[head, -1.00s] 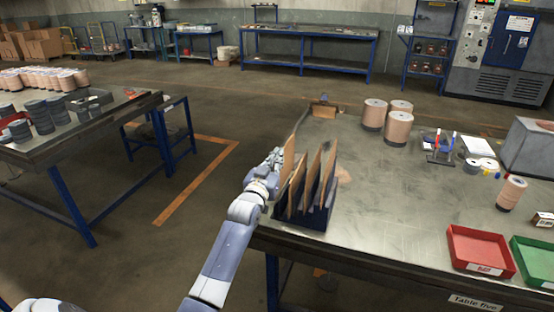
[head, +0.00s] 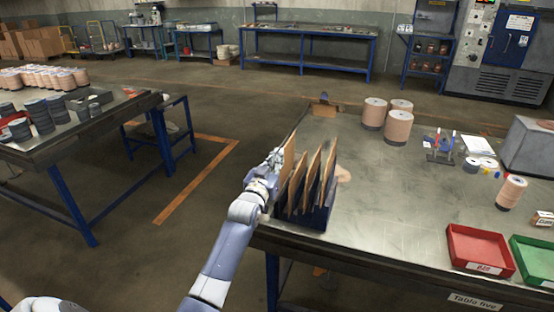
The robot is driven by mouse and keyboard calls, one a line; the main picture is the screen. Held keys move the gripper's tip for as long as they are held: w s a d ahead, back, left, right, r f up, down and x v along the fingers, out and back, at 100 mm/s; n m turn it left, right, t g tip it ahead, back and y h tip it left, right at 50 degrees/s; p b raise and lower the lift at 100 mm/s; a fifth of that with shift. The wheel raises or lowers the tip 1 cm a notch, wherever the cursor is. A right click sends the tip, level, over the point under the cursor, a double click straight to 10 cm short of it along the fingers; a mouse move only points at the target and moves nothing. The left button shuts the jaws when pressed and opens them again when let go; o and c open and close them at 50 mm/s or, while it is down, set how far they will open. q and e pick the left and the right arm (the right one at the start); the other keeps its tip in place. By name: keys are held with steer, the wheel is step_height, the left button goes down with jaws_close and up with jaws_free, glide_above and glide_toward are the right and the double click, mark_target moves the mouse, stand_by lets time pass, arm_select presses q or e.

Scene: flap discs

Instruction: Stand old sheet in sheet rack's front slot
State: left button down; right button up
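The dark blue sheet rack (head: 312,217) stands at the near left corner of the metal table. Several brown sheets (head: 312,178) stand in it, leaning slightly. Another brown sheet (head: 289,157) stands upright at the rack's left side, right at my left gripper (head: 277,160). The sheet hides the fingertips, so I cannot see how the fingers sit on it. I cannot tell whether this sheet's lower edge is inside a slot. My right gripper is not in view.
On the table (head: 390,210) are cream cylinders (head: 373,114) at the back, a red tray (head: 480,250) and a green tray (head: 533,256) at the front right, and a grey box (head: 527,147). The table middle is clear. Another table (head: 60,140) with discs stands left.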

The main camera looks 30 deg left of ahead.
arm_select(q)
steer(key=shift+f+b, duration=3)
steer(key=shift+f, duration=1.6)
steer(key=c, duration=1.7)
jaws_free()
